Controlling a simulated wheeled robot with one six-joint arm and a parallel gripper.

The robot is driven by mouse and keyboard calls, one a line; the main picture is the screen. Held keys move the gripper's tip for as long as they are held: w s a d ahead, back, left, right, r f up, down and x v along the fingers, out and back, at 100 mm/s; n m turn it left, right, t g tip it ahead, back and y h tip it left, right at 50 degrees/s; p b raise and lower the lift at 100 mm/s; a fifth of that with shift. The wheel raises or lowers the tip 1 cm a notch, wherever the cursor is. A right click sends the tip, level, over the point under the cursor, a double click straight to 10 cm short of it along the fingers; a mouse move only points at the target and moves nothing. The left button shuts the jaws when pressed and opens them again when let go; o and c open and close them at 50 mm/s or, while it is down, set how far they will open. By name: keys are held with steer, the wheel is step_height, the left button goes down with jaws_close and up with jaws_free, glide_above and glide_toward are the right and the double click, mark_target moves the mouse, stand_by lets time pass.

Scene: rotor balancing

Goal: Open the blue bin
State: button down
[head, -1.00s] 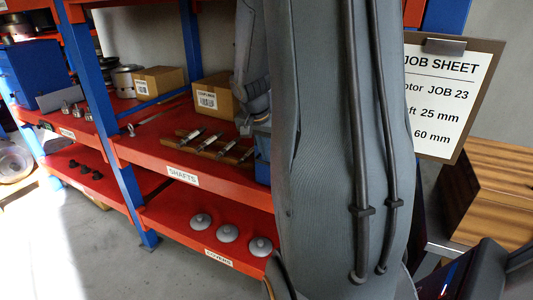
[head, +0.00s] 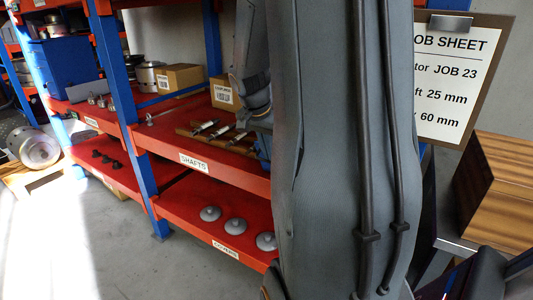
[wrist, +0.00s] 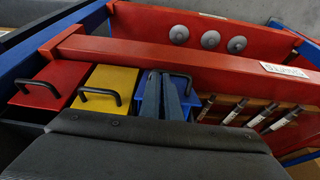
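In the wrist view the blue bin (wrist: 193,99) sits on the shelf beside a yellow bin, with a black handle (wrist: 187,82) at its top. My gripper (wrist: 160,74) is in front of the blue bin, its two dark fingers close together and covering much of it. The fingertips lie just left of the handle in the picture; whether they touch it I cannot tell. In the head view my arm hides the gripper and most of this area.
The yellow bin (wrist: 108,88) and a red bin (wrist: 50,83) stand to the left. Shafts (wrist: 240,108) lie to the right. A red shelf beam (wrist: 170,57) crosses beyond the bins, with covers (wrist: 209,39) lower down. The job sheet (head: 455,85) hangs at right.

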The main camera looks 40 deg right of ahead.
mark_target(262, 160)
steer(key=a+f+b, duration=0.2)
steer(key=shift+a, duration=0.35)
steer(key=shift+s+a+f+b, duration=0.2)
steer(key=shift+a+f+b, duration=0.55)
steer(key=shift+b, duration=0.35)
steer(key=shift+a, duration=0.1)
